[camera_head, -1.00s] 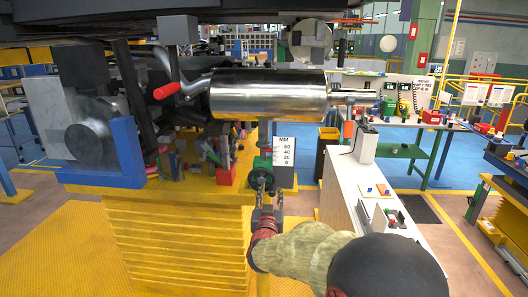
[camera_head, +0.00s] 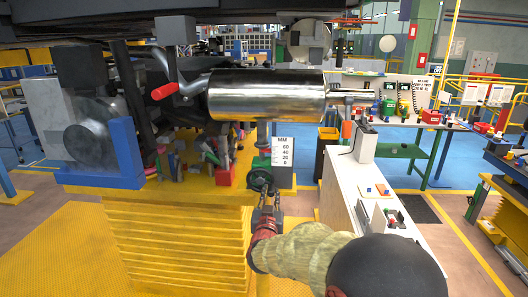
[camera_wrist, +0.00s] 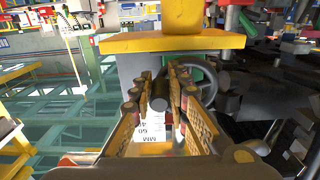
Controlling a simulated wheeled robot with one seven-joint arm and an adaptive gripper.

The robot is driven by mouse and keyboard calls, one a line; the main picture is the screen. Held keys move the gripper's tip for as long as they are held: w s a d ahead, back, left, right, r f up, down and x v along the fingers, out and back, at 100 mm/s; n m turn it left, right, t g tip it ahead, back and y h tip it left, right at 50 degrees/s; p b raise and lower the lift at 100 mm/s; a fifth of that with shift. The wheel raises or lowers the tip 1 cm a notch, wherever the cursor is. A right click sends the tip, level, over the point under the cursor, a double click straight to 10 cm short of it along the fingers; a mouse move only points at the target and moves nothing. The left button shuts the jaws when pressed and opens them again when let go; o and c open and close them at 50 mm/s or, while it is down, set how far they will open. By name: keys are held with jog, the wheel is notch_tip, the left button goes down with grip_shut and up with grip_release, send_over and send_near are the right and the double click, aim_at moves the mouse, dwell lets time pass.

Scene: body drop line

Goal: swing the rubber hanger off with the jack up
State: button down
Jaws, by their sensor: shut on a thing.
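The silver muffler (camera_head: 268,95) hangs level across the upper middle. The jack's post and green body (camera_head: 262,158) stand under it, beside a white MM scale (camera_head: 283,152). The jack's dark handwheel (camera_head: 259,179) faces me and also shows in the wrist view (camera_wrist: 207,78). My gripper (camera_head: 267,207) is just below the wheel. In the wrist view, its fingers (camera_wrist: 160,100) are shut around a dark cylindrical grip (camera_wrist: 159,103) at the wheel. A red-ended lever (camera_head: 166,90) is at the muffler's left end. I cannot make out the rubber hanger surely.
A yellow stepped stand (camera_head: 178,250) fills the lower left, with assorted parts on top. A white bench (camera_head: 350,185) stands to the right, holding small items. A green table (camera_head: 408,151) is behind it.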

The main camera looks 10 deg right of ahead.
jog(key=shift+w+a+f+b, duration=0.2)
jog(key=shift+a+f+b, duration=0.05)
jog(key=shift+a+f, duration=0.25)
jog(key=shift+w+a+f+b, duration=0.15)
jog(key=shift+a+f+b, duration=0.15)
jog(key=shift+a, duration=0.25)
jog(key=c, duration=1.8)
grip_release()
jog(key=shift+f, duration=0.1)
jog(key=shift+o, duration=0.2)
jog(key=shift+s, duration=0.1)
jog(key=v, duration=0.7)
jog(key=shift+d, duration=0.1)
